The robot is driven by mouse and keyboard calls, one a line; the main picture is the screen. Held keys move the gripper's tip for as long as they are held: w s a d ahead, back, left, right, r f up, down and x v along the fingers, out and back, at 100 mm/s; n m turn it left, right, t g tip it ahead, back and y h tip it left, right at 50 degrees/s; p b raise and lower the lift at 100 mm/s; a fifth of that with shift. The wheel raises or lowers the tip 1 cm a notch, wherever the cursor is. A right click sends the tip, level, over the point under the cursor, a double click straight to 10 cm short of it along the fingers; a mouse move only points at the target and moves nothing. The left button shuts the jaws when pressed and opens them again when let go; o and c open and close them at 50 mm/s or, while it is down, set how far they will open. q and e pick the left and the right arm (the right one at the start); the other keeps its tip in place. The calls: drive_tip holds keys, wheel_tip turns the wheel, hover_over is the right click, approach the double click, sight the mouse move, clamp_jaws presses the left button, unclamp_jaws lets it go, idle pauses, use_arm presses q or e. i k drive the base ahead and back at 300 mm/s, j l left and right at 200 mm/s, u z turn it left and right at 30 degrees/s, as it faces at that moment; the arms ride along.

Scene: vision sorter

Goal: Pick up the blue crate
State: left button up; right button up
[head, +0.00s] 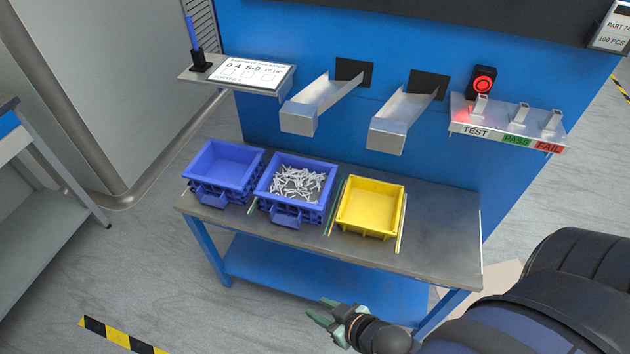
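Two blue crates stand side by side on the grey-topped table. The left blue crate (199,189) looks empty. The middle blue crate (290,208) holds a heap of grey metal parts (297,183). My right gripper (318,308) is low in front of the table, below and to the right of the crates and clear of them. Its greenish fingers are spread apart with nothing between them. My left gripper is not in the picture.
An empty yellow crate (370,208) stands right of the blue ones, and the table's right end (447,235) is bare. Above hang two metal chutes (299,122) (388,137), a card shelf (188,76) and a TEST/PASS/FAIL shelf (493,131). Coloured strips flank the crates.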

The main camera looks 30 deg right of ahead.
sight(293, 190)
drive_tip(key=i+j+z, duration=0.25)
drive_tip(key=z, duration=0.2)
drive_tip(key=i+j+z, duration=0.15)
drive_tip(key=j+z, duration=0.35)
drive_tip(key=i+j+z, duration=0.45)
drive_tip(key=j+z, duration=0.15)
drive_tip(key=i+j+z, duration=0.1)
drive_tip(key=i+j, duration=0.15)
drive_tip(key=i, duration=0.05)
